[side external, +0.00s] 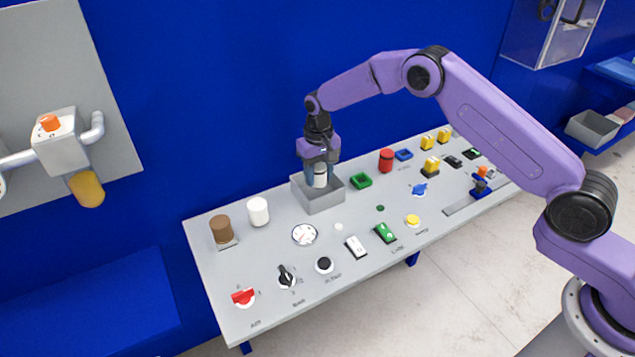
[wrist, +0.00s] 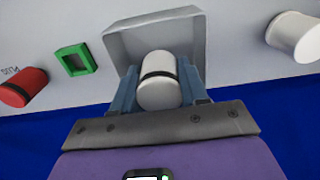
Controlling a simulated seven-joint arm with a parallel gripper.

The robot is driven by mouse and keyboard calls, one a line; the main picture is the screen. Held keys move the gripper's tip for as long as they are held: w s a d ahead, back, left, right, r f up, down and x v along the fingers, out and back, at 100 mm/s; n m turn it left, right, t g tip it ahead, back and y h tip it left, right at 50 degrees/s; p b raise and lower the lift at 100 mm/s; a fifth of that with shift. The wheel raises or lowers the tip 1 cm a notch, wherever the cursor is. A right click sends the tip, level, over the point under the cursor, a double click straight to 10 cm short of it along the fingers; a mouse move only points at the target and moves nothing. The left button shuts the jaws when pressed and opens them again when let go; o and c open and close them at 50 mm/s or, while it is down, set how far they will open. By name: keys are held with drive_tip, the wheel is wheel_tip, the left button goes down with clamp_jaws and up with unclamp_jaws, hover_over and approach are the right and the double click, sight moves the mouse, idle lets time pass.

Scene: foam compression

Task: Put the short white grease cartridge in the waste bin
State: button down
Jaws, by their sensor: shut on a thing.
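The short white grease cartridge (wrist: 158,88) has a dark band and sits between the two blue fingers of my gripper (wrist: 158,90) in the wrist view. In the side view, my gripper (side external: 320,178) is shut on the cartridge (side external: 320,181) and points down over the grey waste bin (side external: 321,198). The cartridge is upright, with its lower end at about the bin's opening. I cannot tell how deep it is. The bin (wrist: 120,45) also shows behind the cartridge in the wrist view; its floor is mostly hidden.
A plain white cylinder (side external: 258,211) and a brown one (side external: 220,229) stand left of the bin. A green square frame (side external: 361,181) and a red cylinder (side external: 386,160) stand to its right. A blue wall rises behind.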

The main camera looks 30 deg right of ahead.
sight(318, 183)
drive_tip(key=shift+w+f, duration=0.15)
drive_tip(key=shift+f, duration=1.6)
drive_tip(key=c, duration=0.6)
unclamp_jaws()
drive_tip(key=shift+f, duration=0.15)
wheel_tip(318, 183, up, 12)
drive_tip(key=shift+f, duration=0.15)
drive_tip(key=shift+r, duration=0.3)
